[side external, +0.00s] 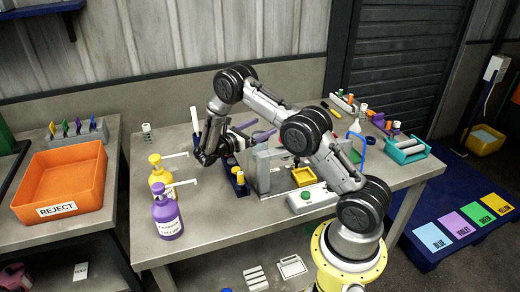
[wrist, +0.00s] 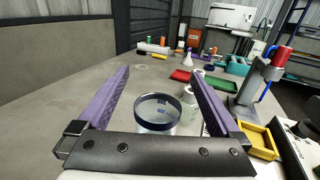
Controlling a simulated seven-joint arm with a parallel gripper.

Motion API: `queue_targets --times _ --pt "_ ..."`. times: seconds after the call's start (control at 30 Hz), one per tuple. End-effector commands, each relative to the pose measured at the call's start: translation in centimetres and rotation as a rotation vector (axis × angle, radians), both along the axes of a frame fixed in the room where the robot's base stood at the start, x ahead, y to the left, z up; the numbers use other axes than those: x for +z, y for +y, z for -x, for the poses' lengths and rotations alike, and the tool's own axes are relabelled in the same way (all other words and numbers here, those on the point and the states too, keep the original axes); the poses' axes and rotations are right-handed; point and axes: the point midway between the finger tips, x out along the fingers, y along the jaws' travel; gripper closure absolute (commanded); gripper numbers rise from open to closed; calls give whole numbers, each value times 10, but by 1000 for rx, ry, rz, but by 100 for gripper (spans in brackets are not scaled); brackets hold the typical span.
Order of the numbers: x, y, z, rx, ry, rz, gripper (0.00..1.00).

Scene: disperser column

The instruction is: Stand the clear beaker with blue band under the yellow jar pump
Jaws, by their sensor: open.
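The clear beaker with a dark blue band (wrist: 157,118) stands upright on the bench in the wrist view. It shows between the two purple fingers of my gripper (wrist: 161,72), with a gap on each side. My gripper is open and holds nothing. In the side view my gripper (side external: 254,131) points right over the back of the bench, and I cannot make out the beaker there. The yellow jar (side external: 160,177), with a white pump spout pointing right, stands at the bench's left. The space under its spout looks partly hidden by the purple jar's pump.
A purple pump jar (side external: 167,216) stands just in front of the yellow one. A whitish cylinder (wrist: 189,98) is close behind the beaker. A grey stand (wrist: 258,82) and yellow tray (wrist: 257,139) are at right. The wrist view's left bench is clear. An orange reject bin (side external: 62,182) sits left.

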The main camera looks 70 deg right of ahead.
Motion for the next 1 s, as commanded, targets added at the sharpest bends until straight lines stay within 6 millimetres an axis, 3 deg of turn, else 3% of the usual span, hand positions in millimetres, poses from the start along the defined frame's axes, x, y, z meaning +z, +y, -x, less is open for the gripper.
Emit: queue_targets --times 0.17,0.4,0.67,1.0 --pt "-35 0 0 0 4 -2 0" --pt "-33 -26 11 -2 0 0 0" --pt "-32 -27 12 0 -1 0 0" --pt "-32 -27 12 0 -1 0 58"
